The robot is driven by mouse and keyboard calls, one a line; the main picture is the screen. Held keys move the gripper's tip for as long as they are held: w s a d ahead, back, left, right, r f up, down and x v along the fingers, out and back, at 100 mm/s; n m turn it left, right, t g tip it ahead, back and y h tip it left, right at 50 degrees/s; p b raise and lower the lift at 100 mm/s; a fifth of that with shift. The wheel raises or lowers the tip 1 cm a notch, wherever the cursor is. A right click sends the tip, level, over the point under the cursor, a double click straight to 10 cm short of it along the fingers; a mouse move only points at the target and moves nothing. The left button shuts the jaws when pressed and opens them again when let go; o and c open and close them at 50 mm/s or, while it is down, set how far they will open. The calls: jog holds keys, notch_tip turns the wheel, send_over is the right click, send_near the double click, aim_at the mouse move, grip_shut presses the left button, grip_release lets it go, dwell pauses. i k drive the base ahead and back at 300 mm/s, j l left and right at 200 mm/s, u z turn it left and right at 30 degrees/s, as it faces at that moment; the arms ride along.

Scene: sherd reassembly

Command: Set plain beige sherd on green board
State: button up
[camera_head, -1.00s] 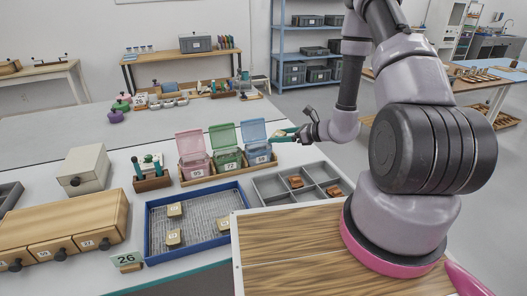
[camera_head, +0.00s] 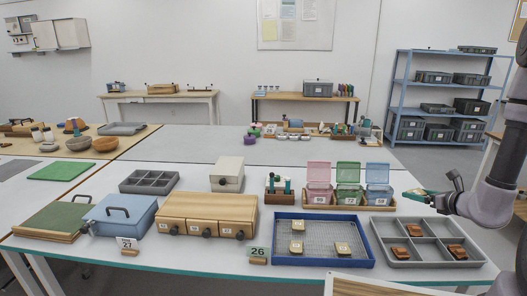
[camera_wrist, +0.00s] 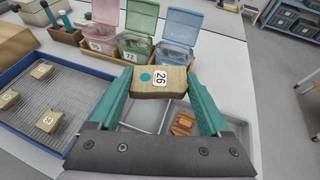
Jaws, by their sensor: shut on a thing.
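My gripper (camera_wrist: 158,100) is shut on a beige sherd (camera_wrist: 149,90) in the wrist view. The sherd bears a white label reading 26 and a blue dot. It is held above the grey divided tray (camera_wrist: 215,125). In the head view, my gripper (camera_head: 415,193) is at the right, raised near the blue box; the sherd is hard to make out there. Two green flat things lie at the left in the head view: a thin green board (camera_head: 60,170) farther back and a green-topped wooden board (camera_head: 48,220) near the front.
A blue-rimmed mesh tray (camera_head: 322,262) holds several beige sherds. Lidded pink, green and blue boxes (camera_head: 348,172) stand behind it. A wooden drawer unit (camera_head: 205,212), a blue case (camera_head: 122,215) and a white box (camera_head: 227,175) stand between my gripper and the green boards.

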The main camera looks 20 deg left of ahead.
aim_at(63, 216)
jog(key=k+j, duration=0.1)
jog(key=j, duration=0.3)
jog(key=k+j, duration=0.15)
jog(key=j, duration=0.3)
jog(key=k+j, duration=0.1)
jog(key=j, duration=0.3)
jog(key=k+j, duration=0.15)
jog(key=j, duration=0.3)
jog(key=k+j, duration=0.1)
jog(key=j, duration=0.3)
jog(key=k+j+z, duration=0.1)
jog(key=j, duration=0.35)
jog(key=k+j, duration=0.1)
jog(key=j, duration=0.45)
jog(key=k+j, duration=0.1)
jog(key=j, duration=1.05)
jog(key=k+j, duration=0.15)
jog(key=j, duration=0.4)
jog(key=k+j, duration=0.1)
jog(key=j, duration=0.45)
